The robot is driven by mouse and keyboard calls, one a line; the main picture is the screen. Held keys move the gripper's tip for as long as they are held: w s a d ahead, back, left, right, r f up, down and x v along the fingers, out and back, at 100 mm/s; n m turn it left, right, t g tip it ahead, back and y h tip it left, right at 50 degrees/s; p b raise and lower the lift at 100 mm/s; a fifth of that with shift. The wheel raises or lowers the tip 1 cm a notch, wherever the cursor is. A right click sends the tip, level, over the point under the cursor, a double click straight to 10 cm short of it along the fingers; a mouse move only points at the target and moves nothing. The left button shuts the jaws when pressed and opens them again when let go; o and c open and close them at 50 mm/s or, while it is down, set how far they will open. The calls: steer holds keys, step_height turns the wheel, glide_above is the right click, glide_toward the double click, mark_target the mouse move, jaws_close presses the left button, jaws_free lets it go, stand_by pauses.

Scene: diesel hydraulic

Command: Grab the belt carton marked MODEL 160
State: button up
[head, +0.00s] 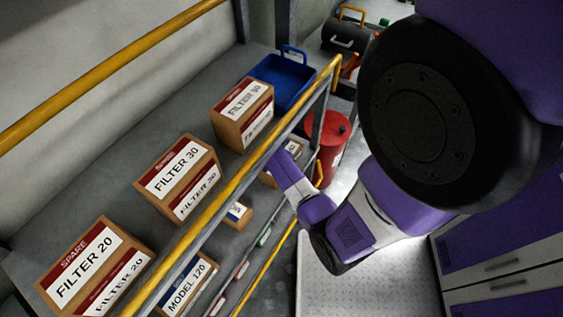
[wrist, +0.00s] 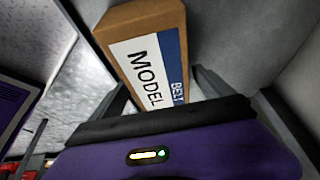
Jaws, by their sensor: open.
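In the wrist view a brown carton (wrist: 120,27) with a white and blue label reading "MODEL" and part of "BELT" lies just ahead of my gripper (wrist: 160,82). Its number is hidden behind the gripper body. My fingers are open, one towards each side of the carton; I cannot tell whether they touch it. A carton (head: 267,178) shows partly beside my wrist there. A carton marked MODEL 120 (head: 184,291) stands nearer, with a partly hidden blue-labelled carton (head: 238,214) between.
Cartons FILTER 20 (head: 92,262), FILTER 30 (head: 176,178) and a third filter carton (head: 243,108) stand on the upper shelf with a blue bin (head: 283,79). A yellow rail (head: 222,200) runs along its front. A red canister (head: 328,137) stands past the shelf end.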

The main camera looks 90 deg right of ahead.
steer(key=shift+f, duration=0.1)
steer(key=c, duration=1.8)
steer(key=shift+c, duration=0.3)
steer(key=shift+d+r, duration=0.1)
steer(key=shift+r, duration=0.1)
